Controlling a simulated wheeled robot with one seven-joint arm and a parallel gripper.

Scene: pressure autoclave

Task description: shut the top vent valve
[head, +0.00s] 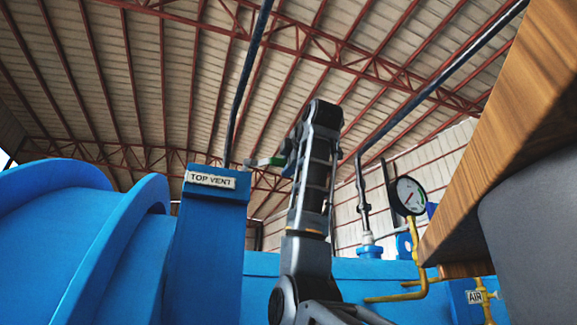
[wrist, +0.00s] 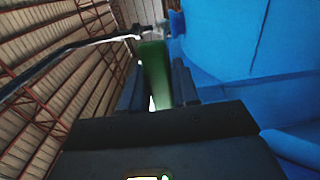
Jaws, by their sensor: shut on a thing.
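In the wrist view the green handle (wrist: 154,75) runs lengthwise between the two dark fingers of my gripper (wrist: 158,72). My gripper is shut on it. In the head view my gripper (head: 287,162) is at the handle's right end, and my arm hides part of it. The valve body (wrist: 140,32) shows only in part beyond the fingertips, where the pipe meets it.
The blue vessel (head: 90,235) fills the lower left. A pressure gauge (head: 410,196) on yellow piping and a second upright pipe (head: 362,200) stand right of my arm. A wooden panel (head: 515,130) blocks the right side. Open space lies above, under the roof.

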